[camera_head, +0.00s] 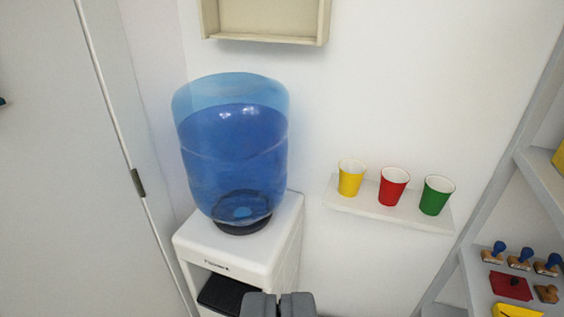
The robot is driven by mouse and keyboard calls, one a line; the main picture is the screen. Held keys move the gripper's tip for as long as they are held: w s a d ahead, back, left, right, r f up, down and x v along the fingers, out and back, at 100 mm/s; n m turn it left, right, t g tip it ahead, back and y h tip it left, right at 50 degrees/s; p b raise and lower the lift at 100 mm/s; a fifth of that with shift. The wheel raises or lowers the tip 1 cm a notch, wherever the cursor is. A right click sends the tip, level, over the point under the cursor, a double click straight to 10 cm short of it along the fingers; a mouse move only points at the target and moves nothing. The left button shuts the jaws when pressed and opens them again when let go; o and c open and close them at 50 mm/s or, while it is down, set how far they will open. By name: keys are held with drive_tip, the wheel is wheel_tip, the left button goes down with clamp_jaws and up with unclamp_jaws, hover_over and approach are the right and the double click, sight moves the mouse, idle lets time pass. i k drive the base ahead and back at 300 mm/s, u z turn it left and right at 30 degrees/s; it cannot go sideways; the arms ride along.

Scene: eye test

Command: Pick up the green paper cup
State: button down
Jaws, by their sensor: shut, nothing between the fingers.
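The green paper cup (435,197) stands upright at the right end of a small white wall shelf (345,207). A red cup (392,188) stands to its left, and a yellow cup (350,180) stands left of that. All three cups are apart and have white insides. My gripper (278,297) shows at the bottom edge of the view, with its two grey fingers shut and nothing held. It is below and to the left of the green cup, well apart from it.
A white water dispenser (275,230) with a blue bottle (235,150) stands left of the cups. A beige box shelf (265,38) hangs above. A grey rack (510,185) at right holds several stamps (520,257) and a red pad (510,286). The wall above the cups is bare.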

sight(437, 189)
drive_tip(key=u, duration=0.05)
drive_tip(key=k, duration=0.4)
drive_tip(key=z, duration=0.8)
drive_tip(key=i, duration=1.4)
drive_tip(key=u, duration=0.6)
